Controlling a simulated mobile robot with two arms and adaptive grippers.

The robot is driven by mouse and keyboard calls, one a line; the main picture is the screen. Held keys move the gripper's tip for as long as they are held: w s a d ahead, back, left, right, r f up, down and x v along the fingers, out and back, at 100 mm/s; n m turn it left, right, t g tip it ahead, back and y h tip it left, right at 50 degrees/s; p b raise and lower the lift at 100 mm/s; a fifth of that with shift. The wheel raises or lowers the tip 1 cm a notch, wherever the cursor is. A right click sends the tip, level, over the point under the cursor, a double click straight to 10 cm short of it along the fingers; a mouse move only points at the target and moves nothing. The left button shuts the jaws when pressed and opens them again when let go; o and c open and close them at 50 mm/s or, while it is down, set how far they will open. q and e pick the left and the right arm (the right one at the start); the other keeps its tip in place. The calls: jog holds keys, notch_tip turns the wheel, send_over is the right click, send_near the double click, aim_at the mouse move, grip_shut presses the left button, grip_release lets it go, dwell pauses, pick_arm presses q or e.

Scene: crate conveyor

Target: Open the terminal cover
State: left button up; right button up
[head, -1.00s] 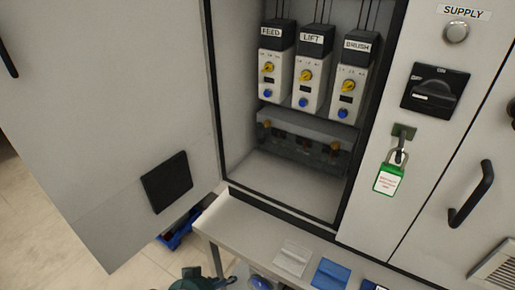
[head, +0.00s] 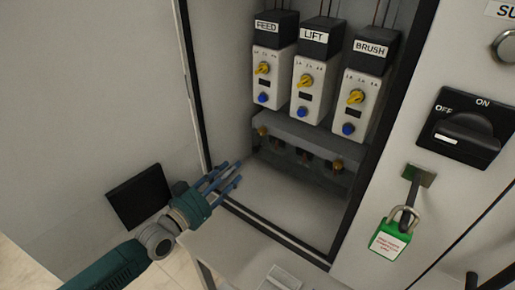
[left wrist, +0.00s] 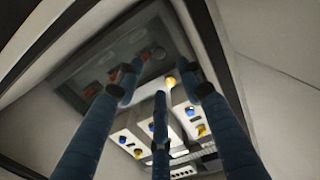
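The terminal cover (head: 300,160) is a dark, see-through panel under a grey ledge, below the FEED, LIFT and BRUSH units. A brass knob (head: 262,131) sits at its left end and another brass knob (head: 338,165) at its right end. It appears closed. In the left wrist view the cover (left wrist: 120,72) shows behind the fingers, partly hidden by them. My left gripper (head: 230,178) is at the cabinet's lower left opening, left of and below the cover, apart from it. Its blue fingers are spread and empty. My right gripper is not in view.
The cabinet door (head: 90,90) stands open at left. The cabinet floor (head: 290,195) below the cover is bare. At right are a black rotary switch (head: 467,128) and a green padlock (head: 391,238) on a hasp. A shelf (head: 235,255) juts out below the opening.

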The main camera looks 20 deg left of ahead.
aim_at(254, 151)
pick_arm(q)
jog(key=x, duration=0.9)
jog(key=shift+w+d, duration=0.15)
jog(key=shift+w, duration=0.4)
jog(key=shift+d, duration=0.1)
jog(key=c, duration=0.7)
grip_shut()
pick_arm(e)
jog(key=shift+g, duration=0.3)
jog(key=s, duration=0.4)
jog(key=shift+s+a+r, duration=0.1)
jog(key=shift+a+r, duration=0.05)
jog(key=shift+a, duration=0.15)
